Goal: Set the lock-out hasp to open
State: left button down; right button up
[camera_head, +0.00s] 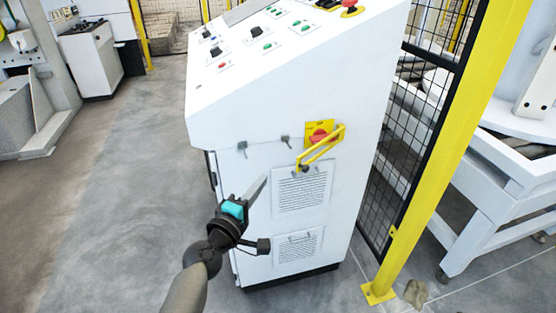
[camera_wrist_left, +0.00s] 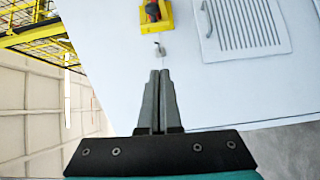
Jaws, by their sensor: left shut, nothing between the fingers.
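The lock-out hasp (camera_head: 325,151) is a yellow bar loop on the white cabinet's side in the head view. It slants down to the left from the right of a red rotary switch (camera_head: 318,134) on a yellow plate, crossing in front of the plate's lower part. My left gripper (camera_head: 263,180) is shut and empty, below and left of the hasp, apart from it. In the left wrist view its fingers (camera_wrist_left: 160,74) are together, pointing toward the yellow plate (camera_wrist_left: 154,28). The hasp cannot be clearly made out there. My right gripper is not in view.
A yellow post (camera_head: 440,150) and mesh fence stand close on the right. The floor on the left (camera_head: 110,200) is clear.

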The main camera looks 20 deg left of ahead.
pick_arm(q)
jog(key=w+d, duration=0.4)
jog(key=w, duration=0.4)
jog(key=shift+d+n, duration=0.2)
jog(key=shift+n, duration=0.1)
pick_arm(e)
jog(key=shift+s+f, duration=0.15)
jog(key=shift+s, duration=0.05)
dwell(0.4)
pick_arm(q)
jog(key=shift+r, duration=0.1)
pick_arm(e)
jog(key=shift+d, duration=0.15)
